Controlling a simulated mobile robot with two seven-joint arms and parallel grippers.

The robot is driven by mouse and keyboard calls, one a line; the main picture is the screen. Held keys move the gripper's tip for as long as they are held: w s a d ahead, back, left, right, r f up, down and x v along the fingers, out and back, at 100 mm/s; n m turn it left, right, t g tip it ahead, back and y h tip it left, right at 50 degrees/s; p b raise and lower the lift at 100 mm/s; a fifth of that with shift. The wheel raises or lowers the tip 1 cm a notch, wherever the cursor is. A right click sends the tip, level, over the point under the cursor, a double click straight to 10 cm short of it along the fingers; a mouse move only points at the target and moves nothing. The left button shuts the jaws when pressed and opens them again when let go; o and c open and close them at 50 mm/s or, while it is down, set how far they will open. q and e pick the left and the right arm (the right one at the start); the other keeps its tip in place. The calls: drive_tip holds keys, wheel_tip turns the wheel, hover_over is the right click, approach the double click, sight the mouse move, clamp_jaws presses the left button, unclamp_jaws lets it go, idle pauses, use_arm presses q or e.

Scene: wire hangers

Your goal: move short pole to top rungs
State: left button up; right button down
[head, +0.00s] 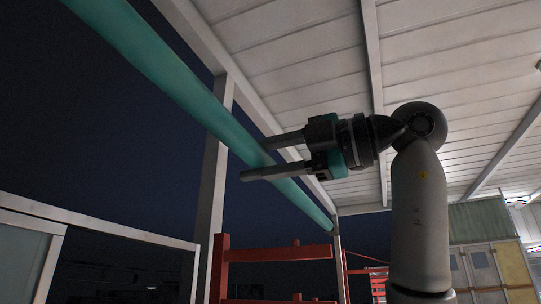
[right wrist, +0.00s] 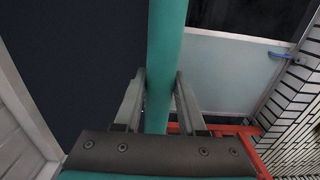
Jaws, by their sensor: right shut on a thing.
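A teal pole (head: 190,88) slants from the upper left down to the right in the head view. Its near end runs out of the frame, and its far end shows near a thin post. My right gripper (head: 257,159) is shut on the pole, with one finger on each side of it. In the right wrist view the pole (right wrist: 166,50) runs between the two fingers (right wrist: 160,88). Red rungs (head: 280,254) of a rack show low in the head view, below the pole. My left gripper is not in view.
A white panelled ceiling (head: 440,60) with beams is close above the arm. A pale upright post (head: 211,190) stands behind the pole. A pale frame (head: 110,232) is at lower left. Yellowish panels (head: 490,268) stand at the far right.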

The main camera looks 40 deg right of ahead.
drive_tip(key=w+a+f+b, duration=0.1)
drive_tip(key=w+a+f, duration=0.2)
drive_tip(key=w, duration=0.5)
drive_tip(key=shift+a, duration=0.15)
idle(1.1)
idle(0.6)
drive_tip(key=shift+c, duration=2)
unclamp_jaws()
drive_tip(key=shift+f, duration=0.1)
drive_tip(key=v, duration=1)
